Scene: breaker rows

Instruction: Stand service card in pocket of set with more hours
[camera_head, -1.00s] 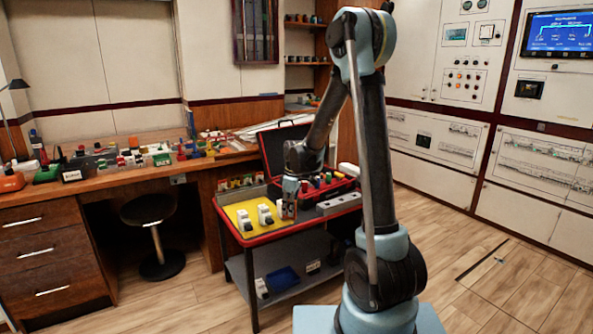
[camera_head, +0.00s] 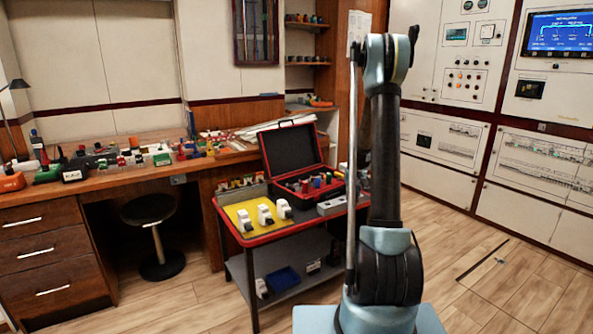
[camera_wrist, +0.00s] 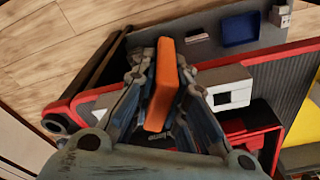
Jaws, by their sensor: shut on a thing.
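My gripper (camera_wrist: 160,85) is shut on an upright flat orange slab (camera_wrist: 163,85) in the wrist view. I cannot read any marking on the slab, so I cannot tell if it is the service card. Three white devices with dark parts stand in a row on a yellow mat (camera_head: 240,209) on the cart: a left one (camera_head: 245,223), a middle one (camera_head: 264,215) and a right one (camera_head: 284,208). Their hours are not readable. A grey block (camera_head: 331,206) lies right of the mat. In the head view my gripper is hidden behind my arm.
The red-rimmed cart (camera_head: 268,236) carries an open red toolbox (camera_head: 325,194) at its back. A blue tray (camera_head: 282,279) sits on its lower shelf. A cluttered wooden bench (camera_head: 110,184) and a black stool (camera_head: 149,209) stand left. Floor in front of the cart is clear.

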